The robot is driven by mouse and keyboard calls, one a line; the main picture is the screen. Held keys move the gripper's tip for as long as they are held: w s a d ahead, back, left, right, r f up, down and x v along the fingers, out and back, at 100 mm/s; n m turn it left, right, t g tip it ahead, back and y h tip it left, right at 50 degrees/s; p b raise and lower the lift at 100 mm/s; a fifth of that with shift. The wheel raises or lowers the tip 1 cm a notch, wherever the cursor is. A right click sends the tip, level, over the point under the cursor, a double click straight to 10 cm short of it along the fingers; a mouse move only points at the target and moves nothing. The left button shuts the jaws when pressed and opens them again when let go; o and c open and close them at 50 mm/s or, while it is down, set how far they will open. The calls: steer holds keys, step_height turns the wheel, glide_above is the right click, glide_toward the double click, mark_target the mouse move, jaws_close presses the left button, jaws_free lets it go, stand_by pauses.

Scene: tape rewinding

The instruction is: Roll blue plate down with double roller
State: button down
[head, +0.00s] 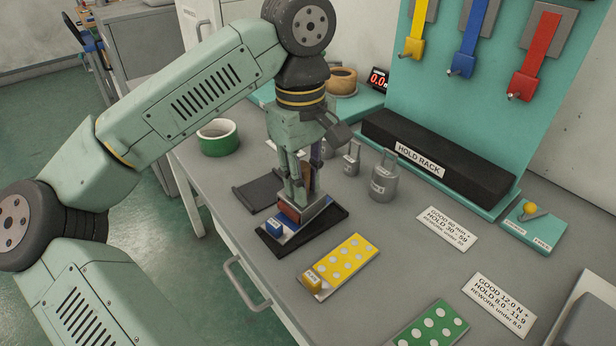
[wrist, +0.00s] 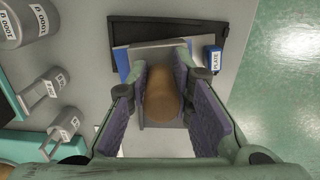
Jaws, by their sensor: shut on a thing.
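My gripper (head: 301,192) is shut on the double roller and points down over the black tray (head: 325,222). In the wrist view the roller's brown handle (wrist: 160,95) sits between the two purple finger pads, with its grey body (wrist: 160,51) beyond the tips. The blue plate lies in the tray, mostly hidden under the roller; a blue strip (wrist: 121,64) shows beside it. A blue block labelled PLATE (wrist: 213,59) stands at the plate's end and also shows in the head view (head: 273,226). Contact between roller and plate cannot be told.
Grey weights (head: 383,178) stand close behind my gripper. A yellow dotted plate (head: 345,262) lies in front-right of the tray, and a green one (head: 432,327) lies farther right. A green tape roll (head: 217,138) is at left. The black hold rack (head: 440,165) is behind.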

steer(key=shift+s, duration=0.1)
steer(key=shift+s+a+b, duration=0.3)
steer(key=shift+s+a, duration=0.35)
steer(key=shift+s, duration=0.05)
steer(key=shift+r, duration=0.1)
steer(key=shift+r+p, duration=2.35)
steer(key=shift+r, duration=0.6)
